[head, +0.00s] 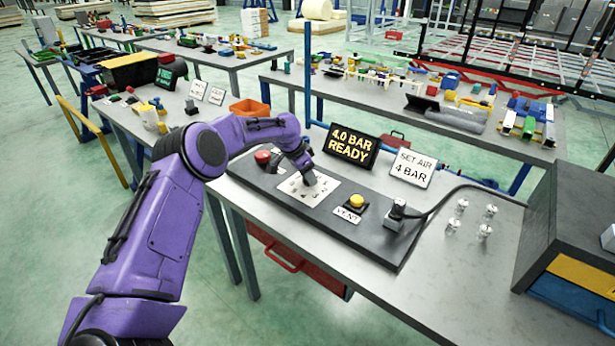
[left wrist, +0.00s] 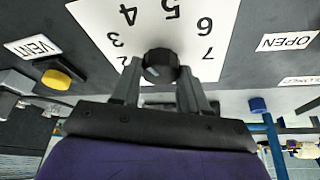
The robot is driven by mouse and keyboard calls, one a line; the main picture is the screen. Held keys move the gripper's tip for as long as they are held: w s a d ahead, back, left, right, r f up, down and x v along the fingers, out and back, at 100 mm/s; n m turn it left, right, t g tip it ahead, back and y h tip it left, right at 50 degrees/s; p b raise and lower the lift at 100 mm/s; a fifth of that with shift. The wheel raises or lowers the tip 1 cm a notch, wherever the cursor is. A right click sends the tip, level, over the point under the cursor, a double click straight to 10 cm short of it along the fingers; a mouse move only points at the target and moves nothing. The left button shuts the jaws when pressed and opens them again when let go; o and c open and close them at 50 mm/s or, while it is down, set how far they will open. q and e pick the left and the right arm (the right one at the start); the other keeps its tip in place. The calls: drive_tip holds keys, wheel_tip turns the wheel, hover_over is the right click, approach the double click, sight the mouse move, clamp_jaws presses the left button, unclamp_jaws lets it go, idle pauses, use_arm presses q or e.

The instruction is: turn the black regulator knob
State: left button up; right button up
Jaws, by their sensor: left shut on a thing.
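The black regulator knob (left wrist: 160,65) sits in the middle of a white dial plate (left wrist: 85,15) with printed numbers, seen in the left wrist view. My left gripper (left wrist: 160,85) has its two fingers on either side of the knob and is shut on it. In the head view the left gripper (head: 309,178) points down onto the dial plate (head: 322,190) and hides the knob. A black display (head: 352,149) behind the panel reads "4.0 BAR READY". A white sign (head: 412,168) beside it reads "SET AIR 4 BAR". My right gripper is not in view.
A yellow button (head: 356,202) with a VENT label (head: 347,214) is right of the dial. A red knob (head: 263,157) is to its left. A connector with a black cable (head: 396,213) stands at the panel's right end. Several small clear pieces and a dark cabinet (head: 575,235) are farther right.

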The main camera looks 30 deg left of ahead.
use_arm(q)
drive_tip(key=shift+m, duration=0.3)
drive_tip(key=o, duration=1.1)
drive_tip(key=shift+a, duration=0.1)
drive_tip(key=shift+c, duration=0.2)
drive_tip(key=b+v, duration=0.2)
drive_tip(key=v, duration=0.8)
drive_tip(key=shift+r, duration=0.25)
drive_tip(key=shift+a, duration=0.15)
